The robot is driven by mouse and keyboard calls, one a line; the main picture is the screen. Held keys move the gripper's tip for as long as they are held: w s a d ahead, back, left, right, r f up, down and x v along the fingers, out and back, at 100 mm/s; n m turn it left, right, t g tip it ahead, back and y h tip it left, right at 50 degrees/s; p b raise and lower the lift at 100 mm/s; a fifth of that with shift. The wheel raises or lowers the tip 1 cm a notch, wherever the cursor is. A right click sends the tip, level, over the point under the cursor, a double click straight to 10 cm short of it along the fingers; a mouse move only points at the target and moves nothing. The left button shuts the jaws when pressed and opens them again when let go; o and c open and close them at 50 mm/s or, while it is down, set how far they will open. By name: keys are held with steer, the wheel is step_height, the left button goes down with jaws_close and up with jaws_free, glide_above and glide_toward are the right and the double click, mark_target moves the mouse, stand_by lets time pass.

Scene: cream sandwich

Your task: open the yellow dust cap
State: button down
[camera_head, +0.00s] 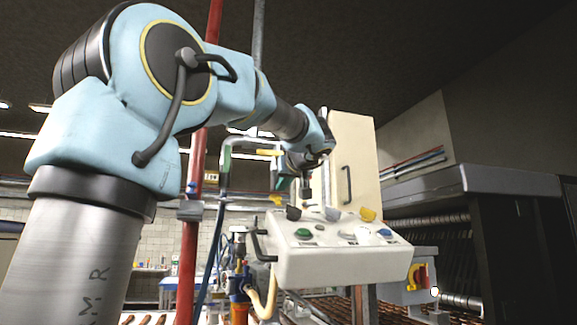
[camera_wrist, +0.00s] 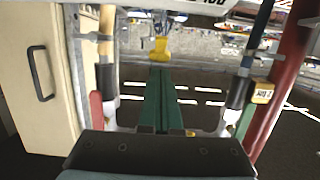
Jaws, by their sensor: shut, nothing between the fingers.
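In the head view a small yellow piece (camera_head: 277,200) hangs on the pipework left of the control box. In the wrist view a yellow T-shaped piece (camera_wrist: 160,50) lies just beyond my fingertips. It looks like the same one, but I cannot tell whether it is the dust cap. Another yellow flap (camera_head: 367,214) stands at the top right of the control box (camera_head: 330,265), behind a blue button. My gripper (camera_wrist: 161,72) has green fingers closed together and empty. It points at the yellow piece with no clear contact. In the head view its fingers (camera_head: 283,183) are small and partly hidden.
A cream cabinet (camera_head: 352,160) with a dark handle stands behind the box. A red pipe (camera_head: 187,265) rises at the left. White-framed pipes (camera_wrist: 108,65) flank my fingers. A grey switch box with a red and yellow knob (camera_head: 423,277) sits at lower right.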

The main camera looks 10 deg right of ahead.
mark_target(279, 204)
steer(key=shift+w+f+p, duration=0.2)
steer(key=shift+w+f, duration=0.2)
steer(key=shift+f, duration=0.3)
steer(key=shift+w+f+p, duration=0.2)
steer(key=shift+w+f, duration=0.15)
steer(key=shift+f, duration=0.35)
steer(key=f+b, duration=0.1)
steer(key=b, duration=0.3)
steer(key=shift+w+f, duration=0.15)
steer(key=shift+f, duration=0.2)
steer(key=b, duration=0.2)
steer(key=shift+w+a+f+b, duration=0.1)
steer(key=shift+w+f+b, duration=0.1)
steer(key=shift+b, duration=0.15)
steer(key=shift+r, duration=0.15)
